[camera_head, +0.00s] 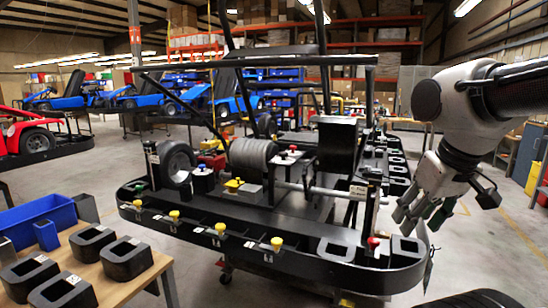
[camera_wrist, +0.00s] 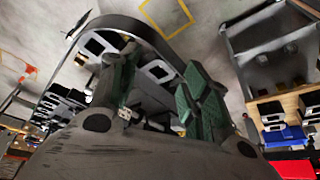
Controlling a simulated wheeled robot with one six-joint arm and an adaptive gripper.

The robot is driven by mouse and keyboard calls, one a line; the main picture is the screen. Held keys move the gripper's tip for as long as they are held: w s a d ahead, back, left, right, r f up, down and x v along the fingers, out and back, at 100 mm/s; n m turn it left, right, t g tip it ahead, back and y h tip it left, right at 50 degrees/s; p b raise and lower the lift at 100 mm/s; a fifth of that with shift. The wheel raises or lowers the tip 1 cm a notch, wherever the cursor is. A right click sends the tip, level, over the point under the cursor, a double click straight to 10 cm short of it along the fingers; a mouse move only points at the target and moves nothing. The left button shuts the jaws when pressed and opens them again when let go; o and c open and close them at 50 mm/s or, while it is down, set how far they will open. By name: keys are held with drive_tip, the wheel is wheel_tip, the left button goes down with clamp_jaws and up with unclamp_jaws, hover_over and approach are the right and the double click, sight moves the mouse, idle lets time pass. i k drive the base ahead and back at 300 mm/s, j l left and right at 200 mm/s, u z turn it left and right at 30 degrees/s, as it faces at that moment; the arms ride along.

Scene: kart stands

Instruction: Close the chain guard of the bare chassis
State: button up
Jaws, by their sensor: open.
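The bare black chassis (camera_head: 300,265) stands on a wheeled stand in the middle of the head view, with its tubular frame, a grey ribbed cylinder (camera_head: 252,153) and a tall black box-like housing (camera_head: 338,145) exposed. I cannot tell for sure which part is the chain guard or how it stands. My gripper (camera_head: 418,218) is open and empty, pointing down beside the right end of the chassis. In the wrist view my green-padded fingers (camera_wrist: 160,88) are spread apart, with the chassis's rounded rim (camera_wrist: 135,22) beyond them.
A wooden table (camera_head: 112,285) at the lower left holds black blocks (camera_head: 126,258) and a blue bin (camera_head: 38,218). Yellow knobs (camera_head: 277,243) and a red knob (camera_head: 373,243) stand up along the chassis's near edge. Blue karts and shelves fill the background. Floor is open at the right.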

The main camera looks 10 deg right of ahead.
sight(338, 139)
drive_tip(key=z, duration=0.85)
drive_tip(key=i+l+z, duration=0.15)
drive_tip(key=z, duration=0.25)
drive_tip(key=i+l+z, duration=0.1)
drive_tip(key=i+z, duration=0.4)
drive_tip(key=z, duration=0.3)
drive_tip(key=i+z, duration=0.4)
drive_tip(key=i, duration=0.9)
drive_tip(key=i+u, duration=0.4)
drive_tip(key=i, duration=0.25)
drive_tip(key=i+l+u, duration=0.15)
drive_tip(key=i+u, duration=0.3)
drive_tip(key=i, duration=0.15)
drive_tip(key=i+u, duration=0.3)
drive_tip(key=i, duration=1.25)
drive_tip(key=i+u, duration=0.1)
drive_tip(key=u, duration=0.3)
drive_tip(key=i+u, duration=0.15)
drive_tip(key=u, duration=0.3)
drive_tip(key=i+l+u, duration=0.1)
drive_tip(key=u, duration=0.3)
drive_tip(key=l+u, duration=0.15)
drive_tip(key=u, duration=2.25)
drive_tip(key=i+l, duration=0.05)
drive_tip(key=l, duration=0.05)
